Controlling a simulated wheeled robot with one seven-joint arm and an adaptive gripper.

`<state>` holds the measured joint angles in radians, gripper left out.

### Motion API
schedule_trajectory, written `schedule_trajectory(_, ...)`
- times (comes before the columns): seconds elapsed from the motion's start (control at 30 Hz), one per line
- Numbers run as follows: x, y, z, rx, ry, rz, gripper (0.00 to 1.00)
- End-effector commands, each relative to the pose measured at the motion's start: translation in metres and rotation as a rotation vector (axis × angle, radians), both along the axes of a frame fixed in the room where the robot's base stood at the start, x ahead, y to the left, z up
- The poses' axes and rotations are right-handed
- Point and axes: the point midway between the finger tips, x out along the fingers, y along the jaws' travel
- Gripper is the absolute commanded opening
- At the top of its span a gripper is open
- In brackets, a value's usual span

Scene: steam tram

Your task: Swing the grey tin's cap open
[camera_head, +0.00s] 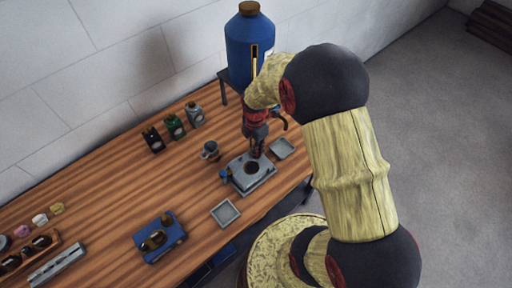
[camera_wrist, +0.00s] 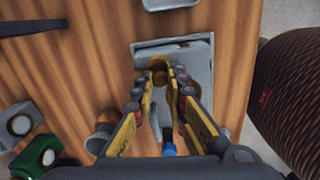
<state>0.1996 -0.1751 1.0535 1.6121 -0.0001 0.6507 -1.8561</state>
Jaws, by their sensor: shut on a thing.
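A small grey tin (camera_head: 195,114) stands in the row of tins at the back of the bench. It also shows at the left edge of the wrist view (camera_wrist: 18,122), with a light round patch on it. My gripper (camera_head: 257,154) is away from it, pointing down at a flat grey box (camera_head: 265,180) with a dark round opening. In the wrist view my fingers (camera_wrist: 160,76) come together over this grey box (camera_wrist: 203,60), around a small brownish part (camera_wrist: 158,66). The fingers hide most of that part, and I cannot tell exactly what it is.
A green tin (camera_head: 175,126) and a black tin (camera_head: 153,140) stand beside the grey tin. A grey cup (camera_head: 210,151) is between them and the box. A blue tank (camera_head: 250,45) rises behind. Bare wood lies left of the cup.

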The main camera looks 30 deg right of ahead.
Motion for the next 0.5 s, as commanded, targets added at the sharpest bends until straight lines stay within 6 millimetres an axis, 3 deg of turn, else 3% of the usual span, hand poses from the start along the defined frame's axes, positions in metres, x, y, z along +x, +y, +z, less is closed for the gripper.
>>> schedule_trajectory(0.5,0.002,0.014,0.001,0.0,0.001,-0.452,0.0)
